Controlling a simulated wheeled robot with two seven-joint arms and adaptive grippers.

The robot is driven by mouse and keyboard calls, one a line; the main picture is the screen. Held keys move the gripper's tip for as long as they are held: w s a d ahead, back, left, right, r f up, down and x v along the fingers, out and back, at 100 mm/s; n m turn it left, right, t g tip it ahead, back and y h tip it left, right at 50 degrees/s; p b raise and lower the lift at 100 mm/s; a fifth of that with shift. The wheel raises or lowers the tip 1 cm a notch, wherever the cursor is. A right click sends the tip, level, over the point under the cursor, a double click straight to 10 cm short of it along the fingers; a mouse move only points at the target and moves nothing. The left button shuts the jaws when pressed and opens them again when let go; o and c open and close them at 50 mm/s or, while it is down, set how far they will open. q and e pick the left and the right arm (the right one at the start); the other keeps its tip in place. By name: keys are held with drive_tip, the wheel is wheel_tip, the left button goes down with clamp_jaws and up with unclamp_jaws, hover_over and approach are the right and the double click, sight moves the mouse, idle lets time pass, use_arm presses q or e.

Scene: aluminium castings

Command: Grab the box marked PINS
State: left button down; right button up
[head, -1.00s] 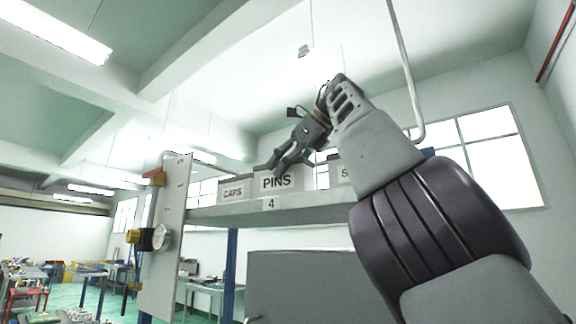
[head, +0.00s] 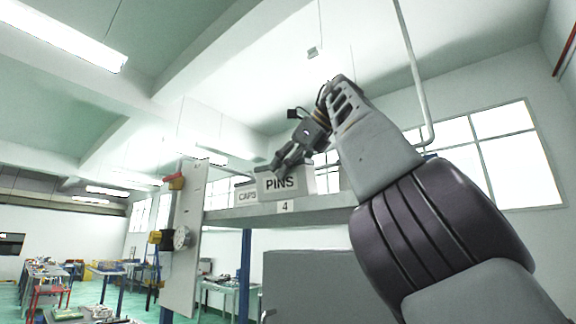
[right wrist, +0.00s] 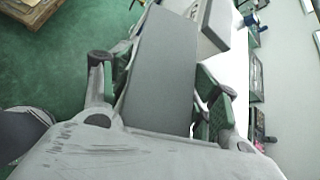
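The box marked PINS (head: 281,184) is light grey with a white label. It is at the shelf's front edge in the head view, overlapping the CAPS box (head: 246,194). My right gripper (head: 284,164) reaches over its top from the right. In the right wrist view the grey box (right wrist: 161,75) lies between the two fingers of my right gripper (right wrist: 163,95), their green pads along its sides. The gripper looks shut on it. Whether the box's underside is clear of the shelf I cannot tell. My left gripper is not in view.
The grey shelf (head: 237,214) carries a tag reading 4. In the wrist view another box (right wrist: 219,22) is close by, and green floor (right wrist: 60,75) is open to the left.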

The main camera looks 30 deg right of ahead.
drive_tip(key=o, duration=0.4)
drive_tip(key=shift+w+d, duration=0.2)
drive_tip(key=shift+d, duration=0.05)
drive_tip(key=shift+s+a, duration=0.15)
drive_tip(key=shift+s, duration=0.05)
drive_tip(key=shift+r, duration=0.1)
drive_tip(key=shift+s, duration=0.1)
drive_tip(key=shift+s+d+r, duration=0.15)
drive_tip(key=shift+d+r, duration=0.05)
drive_tip(key=shift+v, duration=2.8)
drive_tip(key=shift+r, duration=0.1)
drive_tip(key=shift+s+d+r, duration=0.1)
drive_tip(key=shift+s+r, duration=0.15)
drive_tip(key=shift+s, duration=0.35)
